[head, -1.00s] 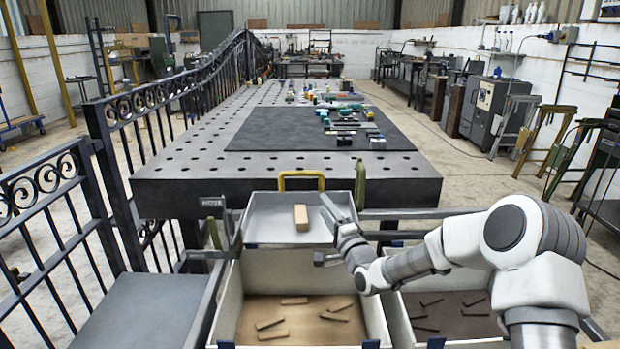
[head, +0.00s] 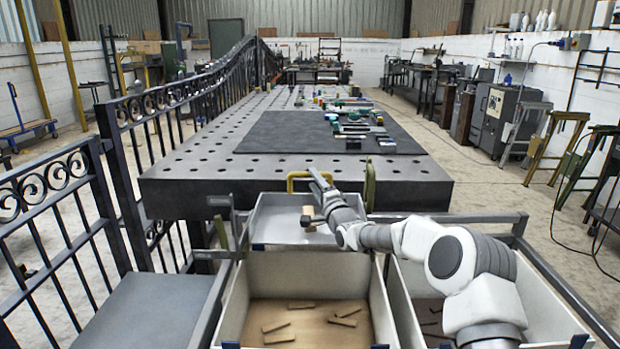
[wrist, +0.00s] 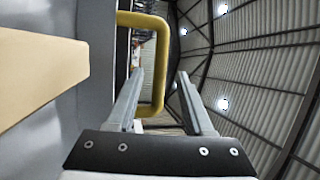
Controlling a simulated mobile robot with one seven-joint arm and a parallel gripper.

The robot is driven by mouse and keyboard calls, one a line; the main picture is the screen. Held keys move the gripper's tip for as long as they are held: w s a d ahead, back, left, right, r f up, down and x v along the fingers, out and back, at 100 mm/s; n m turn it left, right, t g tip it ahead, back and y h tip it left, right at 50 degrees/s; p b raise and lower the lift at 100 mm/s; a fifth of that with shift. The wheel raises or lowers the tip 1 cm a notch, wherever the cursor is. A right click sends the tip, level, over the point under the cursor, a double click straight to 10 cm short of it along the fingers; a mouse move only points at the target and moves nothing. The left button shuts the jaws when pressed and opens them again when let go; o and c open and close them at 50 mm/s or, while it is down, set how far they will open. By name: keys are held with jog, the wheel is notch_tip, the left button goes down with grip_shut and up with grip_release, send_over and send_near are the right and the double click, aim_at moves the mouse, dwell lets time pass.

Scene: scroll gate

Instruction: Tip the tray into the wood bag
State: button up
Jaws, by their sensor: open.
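The grey tray (head: 270,222) sits at the near end of the table, level as far as I can see. It has a yellow handle (head: 296,174) on its far side and one wooden block (head: 307,211) inside, partly hidden by my gripper. The wood bag looks like the pale open bin (head: 300,268) just below and in front of the tray, with several light wood pieces on its floor. My gripper (head: 314,200) is open and empty over the tray. In the wrist view the handle (wrist: 158,90) shows between the fingertips; contact cannot be told.
A second pale bin (head: 398,300) with dark pieces stands to the right, partly hidden by my arm. The perforated table (head: 200,190) carries a dark mat with several small objects. A green clamp (head: 370,185) stands right of the handle. An iron fence (head: 60,210) runs along the left.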

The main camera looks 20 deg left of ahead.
aim_at(311, 176)
jog(key=shift+b+x, duration=0.3)
jog(key=shift+x, duration=1.75)
grip_shut()
